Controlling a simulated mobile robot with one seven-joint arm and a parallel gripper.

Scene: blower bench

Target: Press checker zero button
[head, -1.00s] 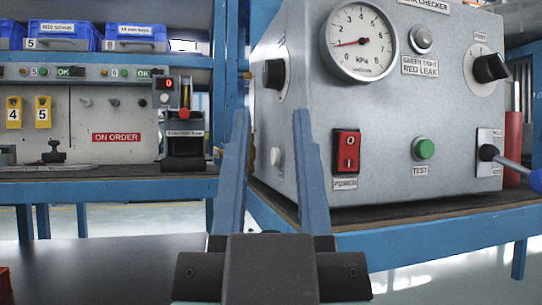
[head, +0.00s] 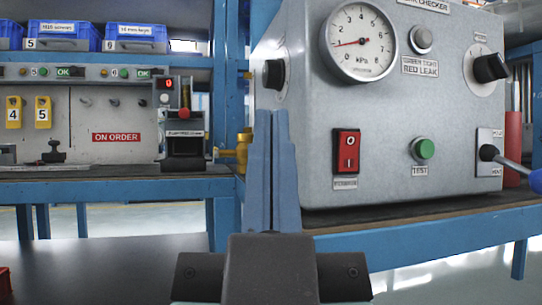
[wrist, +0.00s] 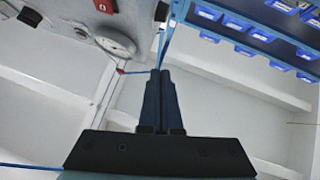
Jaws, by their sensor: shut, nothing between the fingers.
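The leak checker (head: 390,170) is a grey box on a bench at the right of the head view. Its front carries a kPa gauge (head: 360,40), a red power switch (head: 346,151) and a green test button (head: 423,149). A black knob (head: 274,74) is on its left side face. The small pale button lower on that side face is hidden behind my fingers. My gripper (head: 279,112) is shut and empty, fingers together, in front of the checker's left edge. In the wrist view my gripper (wrist: 160,73) is also shut, with nothing at its tips.
A blue post (head: 232,85) stands left of the checker, with a yellow fitting (head: 243,150) near it. A blue-handled lever (head: 510,162) sticks out at the checker's right. Blue bins (head: 140,38) line a shelf at upper left. The near dark surface (head: 110,265) is mostly clear.

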